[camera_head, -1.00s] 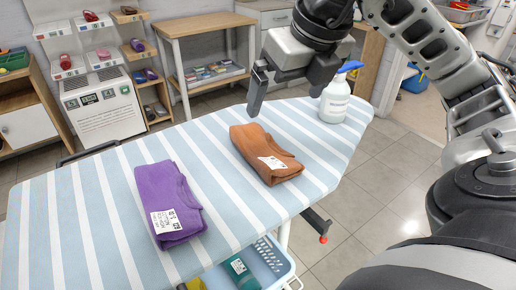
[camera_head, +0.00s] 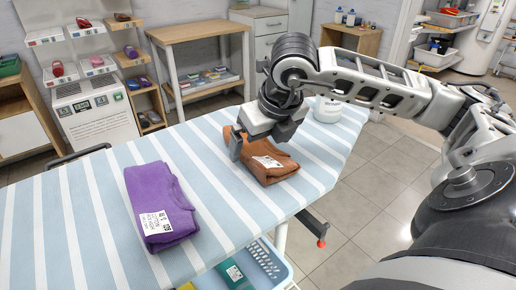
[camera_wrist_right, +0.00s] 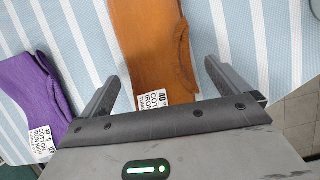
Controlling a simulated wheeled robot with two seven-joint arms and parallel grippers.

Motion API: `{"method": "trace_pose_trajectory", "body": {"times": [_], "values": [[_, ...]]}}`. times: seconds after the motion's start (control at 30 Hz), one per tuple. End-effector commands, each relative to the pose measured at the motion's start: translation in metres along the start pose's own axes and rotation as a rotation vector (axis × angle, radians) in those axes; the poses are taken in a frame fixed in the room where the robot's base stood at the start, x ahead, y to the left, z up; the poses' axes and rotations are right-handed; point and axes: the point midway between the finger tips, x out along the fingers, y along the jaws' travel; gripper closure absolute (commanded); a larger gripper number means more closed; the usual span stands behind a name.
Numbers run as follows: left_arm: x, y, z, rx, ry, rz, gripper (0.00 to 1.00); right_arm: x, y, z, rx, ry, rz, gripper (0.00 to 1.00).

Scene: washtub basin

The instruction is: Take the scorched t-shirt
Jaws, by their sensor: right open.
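A folded orange-brown t-shirt (camera_head: 273,166) with a white care label lies on the striped ironing board (camera_head: 95,215). A folded purple t-shirt (camera_head: 160,205) with a white label lies to its left. I cannot make out a clear scorch mark on either. My right gripper (camera_head: 248,148) is open over the orange-brown t-shirt and partly hides it. In the right wrist view the orange-brown t-shirt (camera_wrist_right: 150,50) lies between the open fingers (camera_wrist_right: 166,76), and the purple t-shirt (camera_wrist_right: 35,95) is outside, to the left. I cannot tell whether the fingers touch the cloth. My left gripper is out of view.
A white bottle (camera_head: 327,108) stands on the board's far right end, partly behind my right arm. A light blue basket (camera_head: 262,262) with items in it is below the board's front edge. A wooden table (camera_head: 200,35) and a shoe shelf stand behind.

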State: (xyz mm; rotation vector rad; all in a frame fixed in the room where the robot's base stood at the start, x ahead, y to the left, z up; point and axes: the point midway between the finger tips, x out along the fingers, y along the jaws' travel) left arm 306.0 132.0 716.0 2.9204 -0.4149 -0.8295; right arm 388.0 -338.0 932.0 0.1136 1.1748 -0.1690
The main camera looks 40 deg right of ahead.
Motion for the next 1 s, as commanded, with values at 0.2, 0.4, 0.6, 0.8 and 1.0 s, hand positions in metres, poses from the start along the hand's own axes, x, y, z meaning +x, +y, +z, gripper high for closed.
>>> {"method": "trace_pose_trajectory", "body": {"times": [0.2,0.4,0.6,0.8,1.0], "values": [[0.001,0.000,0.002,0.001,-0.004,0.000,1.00,0.010,0.000,0.000,-0.002,-0.001,0.000,0.00],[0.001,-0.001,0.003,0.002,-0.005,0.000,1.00,0.009,0.000,0.000,-0.002,0.000,0.000,0.22],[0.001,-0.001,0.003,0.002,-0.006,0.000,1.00,0.009,0.000,0.000,-0.001,-0.002,0.000,0.50],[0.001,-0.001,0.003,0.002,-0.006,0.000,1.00,0.008,0.000,0.000,-0.001,-0.002,0.000,0.50],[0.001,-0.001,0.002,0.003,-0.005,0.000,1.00,-0.003,0.001,0.006,-0.001,-0.005,0.002,0.50]]}}
